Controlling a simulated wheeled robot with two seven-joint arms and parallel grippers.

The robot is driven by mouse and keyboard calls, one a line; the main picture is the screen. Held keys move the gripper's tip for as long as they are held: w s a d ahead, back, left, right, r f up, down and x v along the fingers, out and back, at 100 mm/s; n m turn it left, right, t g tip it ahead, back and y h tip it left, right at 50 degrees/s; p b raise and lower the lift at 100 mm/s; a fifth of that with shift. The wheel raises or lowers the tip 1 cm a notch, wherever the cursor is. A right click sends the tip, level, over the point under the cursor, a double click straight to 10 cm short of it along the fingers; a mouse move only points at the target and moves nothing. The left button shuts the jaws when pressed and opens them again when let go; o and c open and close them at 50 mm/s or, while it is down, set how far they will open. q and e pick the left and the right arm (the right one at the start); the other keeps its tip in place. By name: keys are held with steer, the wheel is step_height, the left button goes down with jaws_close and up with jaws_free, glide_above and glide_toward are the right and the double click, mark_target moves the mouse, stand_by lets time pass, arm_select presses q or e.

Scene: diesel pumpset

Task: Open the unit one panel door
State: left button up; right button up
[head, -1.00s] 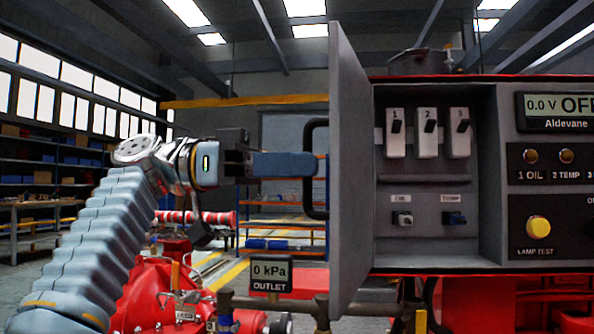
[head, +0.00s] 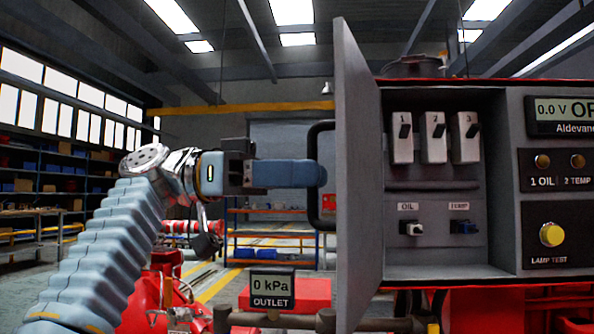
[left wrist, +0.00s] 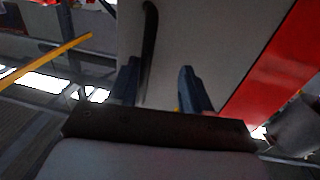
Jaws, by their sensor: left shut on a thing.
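The unit one panel door (head: 358,170) is a grey slab hinged on the left side of the panel box (head: 435,272). It stands swung out, nearly edge-on to my head camera, with the box interior exposed. Its black bar handle (head: 311,141) is on the door's outer face, to the left. My left gripper (head: 318,174) reaches in from the left, its blue fingers shut on the handle. In the left wrist view the handle (left wrist: 149,45) runs along the pale door face (left wrist: 205,35), between the fingers (left wrist: 160,85). My right gripper is out of view.
Inside the box are three numbered breakers (head: 433,137) and the OIL and TEMP switches (head: 412,229). A display (head: 562,115) and a yellow lamp test button (head: 551,235) sit to the right. An outlet gauge (head: 272,288) and pipework stand below the door.

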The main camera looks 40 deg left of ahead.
arm_select(q)
steer(key=shift+a+f, duration=0.1)
steer(key=shift+a, duration=0.05)
steer(key=p+v, duration=0.8)
steer(key=v, duration=0.5)
steer(key=shift+s+a, duration=0.15)
steer(key=shift+s, duration=0.1)
stand_by(0.4)
